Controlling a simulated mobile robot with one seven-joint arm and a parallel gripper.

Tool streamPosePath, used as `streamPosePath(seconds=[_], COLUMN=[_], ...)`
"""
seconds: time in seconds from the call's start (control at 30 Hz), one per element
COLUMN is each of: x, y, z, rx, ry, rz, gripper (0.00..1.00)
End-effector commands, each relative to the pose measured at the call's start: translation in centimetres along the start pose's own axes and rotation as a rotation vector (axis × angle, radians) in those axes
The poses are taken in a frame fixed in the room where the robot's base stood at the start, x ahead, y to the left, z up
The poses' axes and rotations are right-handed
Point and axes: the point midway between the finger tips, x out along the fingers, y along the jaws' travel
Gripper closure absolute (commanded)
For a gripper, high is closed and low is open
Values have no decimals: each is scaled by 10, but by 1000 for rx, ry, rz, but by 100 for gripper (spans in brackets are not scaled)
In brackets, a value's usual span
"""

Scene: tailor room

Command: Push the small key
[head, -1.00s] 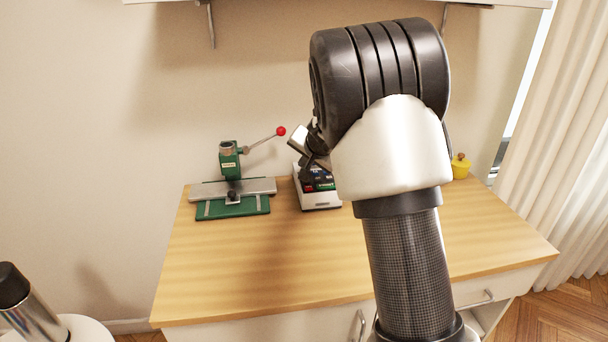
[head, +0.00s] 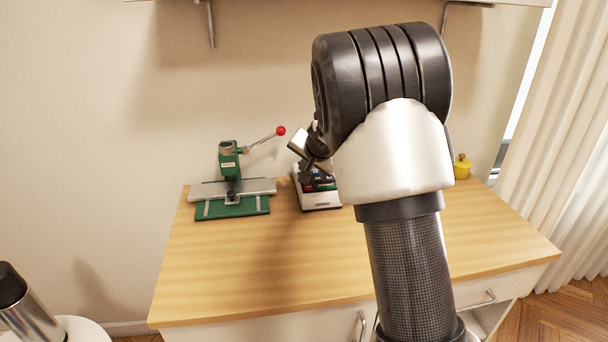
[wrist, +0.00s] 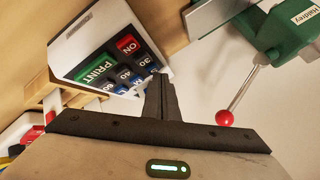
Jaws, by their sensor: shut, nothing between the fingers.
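A white device with a dark keypad (head: 329,201) stands on the table. In the wrist view its white casing (wrist: 72,38) is tilted in the picture. Contact cannot be made out. In the head view my arm hides part of the device.
A green press (head: 231,163) with a red-knobbed lever (head: 280,131) stands left of the device. A yellow object (head: 461,167) is at the table's back right. The front of the wooden table (head: 250,270) is clear. A wall shelf hangs above.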

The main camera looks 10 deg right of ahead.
Motion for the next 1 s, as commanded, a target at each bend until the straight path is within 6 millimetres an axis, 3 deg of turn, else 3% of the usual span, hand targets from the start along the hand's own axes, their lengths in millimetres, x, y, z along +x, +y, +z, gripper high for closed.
streamPosePath(seconds=[0.63,1.0], x=[3,-9], y=[2,-6], z=[2,-6], rx=[1,0], ry=[-1,-1], rz=[0,0], gripper=[100,100])
